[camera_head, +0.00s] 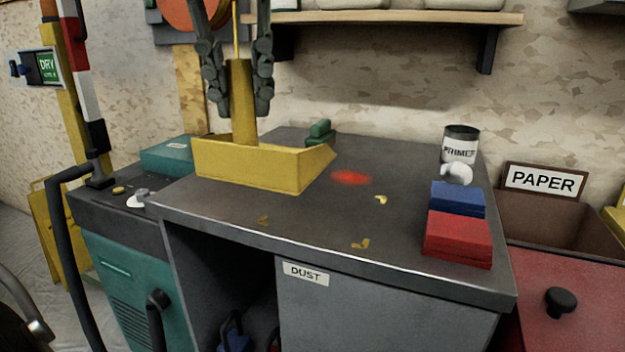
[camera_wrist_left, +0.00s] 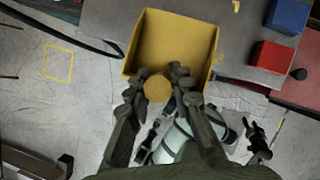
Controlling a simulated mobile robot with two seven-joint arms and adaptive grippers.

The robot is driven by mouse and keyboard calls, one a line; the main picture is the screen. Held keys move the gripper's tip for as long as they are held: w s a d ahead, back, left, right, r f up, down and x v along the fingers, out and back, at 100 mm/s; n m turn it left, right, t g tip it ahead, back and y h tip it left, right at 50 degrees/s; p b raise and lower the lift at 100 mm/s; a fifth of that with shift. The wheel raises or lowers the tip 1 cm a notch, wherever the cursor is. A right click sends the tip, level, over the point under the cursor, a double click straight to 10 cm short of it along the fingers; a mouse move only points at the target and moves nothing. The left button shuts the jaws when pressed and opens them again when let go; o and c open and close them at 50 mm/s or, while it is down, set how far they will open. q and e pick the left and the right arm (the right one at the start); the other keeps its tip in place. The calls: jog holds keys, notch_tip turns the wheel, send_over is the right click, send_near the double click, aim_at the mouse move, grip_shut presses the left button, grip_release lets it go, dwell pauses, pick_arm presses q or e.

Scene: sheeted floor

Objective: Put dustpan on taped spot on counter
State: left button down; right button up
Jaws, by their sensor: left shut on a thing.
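The yellow dustpan (camera_head: 255,168) is in my left gripper, its handle upright between the fingers and its pan level over the left part of the grey counter (camera_head: 320,225). It also shows in the left wrist view (camera_wrist_left: 172,40). The pan appears raised above the counter; the gap is hard to judge. My left gripper (camera_head: 238,105) is shut on the handle. Yellow corner marks (camera_head: 360,243) show on the counter to the right of and in front of the pan; any behind it are hidden. A dark pronged shape in the left wrist view may be my right gripper (camera_wrist_left: 258,140).
A red glowing patch (camera_head: 350,177) lies right of the pan. Red (camera_head: 458,238) and blue (camera_head: 458,198) blocks and a primer can (camera_head: 460,145) stand at the right. A green object (camera_head: 320,132) sits behind the pan. A shelf (camera_head: 380,18) hangs above.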

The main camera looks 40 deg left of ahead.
aim_at(315, 158)
pick_arm(q)
jog(key=w+f, duration=0.2)
jog(key=w, duration=0.1)
jog(key=w+d+f, duration=0.1)
jog(key=w+f, duration=0.1)
jog(key=w, duration=0.1)
jog(key=w+d+f, duration=0.1)
jog(key=w, duration=0.2)
jog(key=shift+w+f+p, duration=0.3)
jog(key=shift+f+p, duration=0.1)
jog(key=shift+w+f, duration=0.1)
jog(key=shift+w, duration=0.05)
notch_tip(315, 158, down, 3)
jog(key=shift+f, duration=0.1)
jog(key=shift+a+f, duration=0.1)
jog(key=shift+f, duration=0.25)
pick_arm(e)
jog(key=x, duration=0.3)
jog(key=shift+s+a+f, duration=0.15)
jog(key=shift+a+f, duration=0.15)
